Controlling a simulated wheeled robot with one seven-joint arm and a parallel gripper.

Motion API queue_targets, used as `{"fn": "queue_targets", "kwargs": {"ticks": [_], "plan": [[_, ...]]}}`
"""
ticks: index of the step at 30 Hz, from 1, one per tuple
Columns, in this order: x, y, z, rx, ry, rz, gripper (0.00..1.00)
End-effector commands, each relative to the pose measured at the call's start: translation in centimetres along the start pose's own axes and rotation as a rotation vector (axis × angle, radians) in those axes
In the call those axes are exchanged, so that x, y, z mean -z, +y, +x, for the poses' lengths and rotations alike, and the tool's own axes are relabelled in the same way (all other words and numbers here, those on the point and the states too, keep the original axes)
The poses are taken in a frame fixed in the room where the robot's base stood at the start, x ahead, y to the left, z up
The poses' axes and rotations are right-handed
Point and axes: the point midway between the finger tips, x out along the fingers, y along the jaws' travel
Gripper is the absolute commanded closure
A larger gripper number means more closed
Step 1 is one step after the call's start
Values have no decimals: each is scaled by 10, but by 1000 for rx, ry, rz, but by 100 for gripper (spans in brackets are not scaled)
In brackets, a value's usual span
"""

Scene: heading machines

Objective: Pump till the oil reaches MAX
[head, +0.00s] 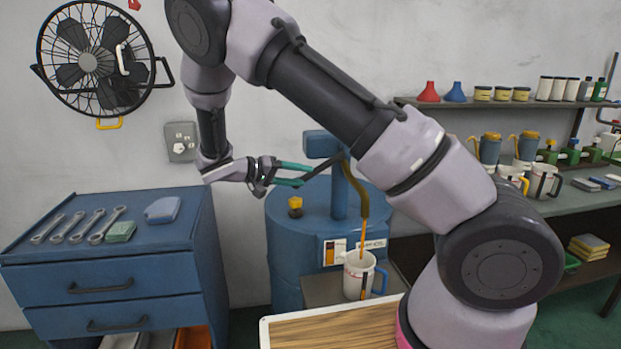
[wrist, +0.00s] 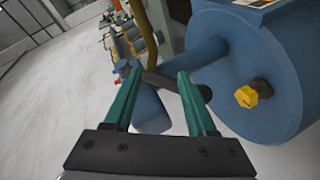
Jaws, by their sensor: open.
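The blue oil drum (head: 285,230) stands behind the bench, with a blue pump column and head (head: 322,145) on top. A brown spout (head: 360,190) curves down from it, and an amber stream shows below its end, over the white mug (head: 355,275) with a blue handle. The mug's dark front strip shows amber low down; its marks are too small to read. My gripper (head: 308,174) has teal fingers, open, beside the dark pump lever (head: 326,165). In the wrist view, the lever (wrist: 160,79) crosses between or just beyond my fingertips (wrist: 155,76); contact cannot be told.
A yellow cap (wrist: 246,96) sticks up from the drum top. A blue tool cabinet (head: 110,270) with wrenches stands left. A wooden-topped surface (head: 335,330) is in front. Shelves with funnels and a bench (head: 450,220) of mugs and cans are right.

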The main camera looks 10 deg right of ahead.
Motion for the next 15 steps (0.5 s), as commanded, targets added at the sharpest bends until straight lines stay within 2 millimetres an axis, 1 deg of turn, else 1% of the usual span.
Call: {"fn": "queue_targets", "kwargs": {"ticks": [1, 2, 3, 6, 9, 12, 15], "plan": [[-5, -3, -1, -32, 48, -161, 43], [-6, -4, -2, -55, 79, -269, 43], [-8, -7, -4, -88, 121, -413, 43], [-12, -14, -11, -180, 214, -748, 43], [-14, -21, -18, -265, 281, -1003, 43], [-15, -27, -25, -329, 323, -1169, 43], [-15, -29, -27, -364, 341, -1249, 43]]}}
